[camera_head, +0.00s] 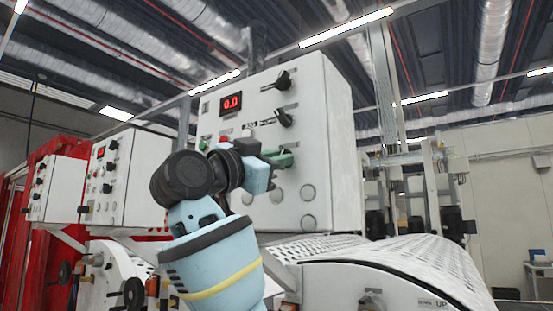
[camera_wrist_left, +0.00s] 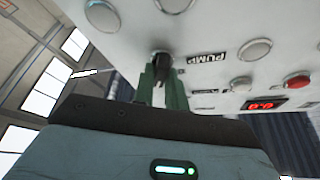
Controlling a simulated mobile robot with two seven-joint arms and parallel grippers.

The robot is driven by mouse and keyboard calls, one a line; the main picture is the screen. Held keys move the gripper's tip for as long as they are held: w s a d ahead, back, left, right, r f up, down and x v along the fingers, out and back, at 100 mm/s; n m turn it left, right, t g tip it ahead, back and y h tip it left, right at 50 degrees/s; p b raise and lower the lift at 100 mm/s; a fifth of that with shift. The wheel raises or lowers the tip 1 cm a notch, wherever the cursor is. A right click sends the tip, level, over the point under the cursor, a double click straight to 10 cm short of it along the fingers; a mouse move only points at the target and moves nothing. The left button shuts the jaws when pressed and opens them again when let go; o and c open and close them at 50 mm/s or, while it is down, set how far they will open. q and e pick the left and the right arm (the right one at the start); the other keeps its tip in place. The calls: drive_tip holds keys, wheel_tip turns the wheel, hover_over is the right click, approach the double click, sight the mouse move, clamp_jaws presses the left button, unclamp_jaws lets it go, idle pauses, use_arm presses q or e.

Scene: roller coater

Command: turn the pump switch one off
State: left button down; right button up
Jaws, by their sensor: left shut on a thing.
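The pump switch is a small black knob (camera_wrist_left: 162,60) beside the PUMP label (camera_wrist_left: 207,58) on the white control panel (camera_head: 335,150). My left gripper (camera_head: 284,158) is at the panel's front face, below two other black knobs. In the left wrist view its green fingers (camera_wrist_left: 162,76) are shut on the pump switch, one on each side. In the head view the gripper hides the switch. The knob's exact angle is hard to tell. My right gripper is not in view.
Above the gripper are an upper black knob (camera_head: 283,79), a lower black knob (camera_head: 283,117) and a red 0.0 display (camera_head: 231,102). Round grey covers (camera_head: 308,192) lie below. A perforated white guard (camera_head: 385,250) is under the panel. Similar control boxes (camera_head: 130,175) stand left.

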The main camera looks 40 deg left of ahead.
use_arm(q)
drive_tip(key=shift+n, duration=0.4)
drive_tip(key=n+y, duration=0.3)
drive_tip(key=n, duration=0.2)
drive_tip(key=n+y, duration=0.2)
drive_tip(key=n, duration=0.4)
drive_tip(key=n+g+y, duration=0.1)
drive_tip(key=n+y, duration=0.2)
drive_tip(key=n, duration=0.2)
drive_tip(key=shift+d+y, duration=0.15)
drive_tip(key=shift+y, duration=0.15)
drive_tip(key=shift+n, duration=0.5)
drive_tip(key=c, duration=1.4)
unclamp_jaws()
drive_tip(key=shift+c, duration=0.2)
drive_tip(key=shift+s, duration=0.1)
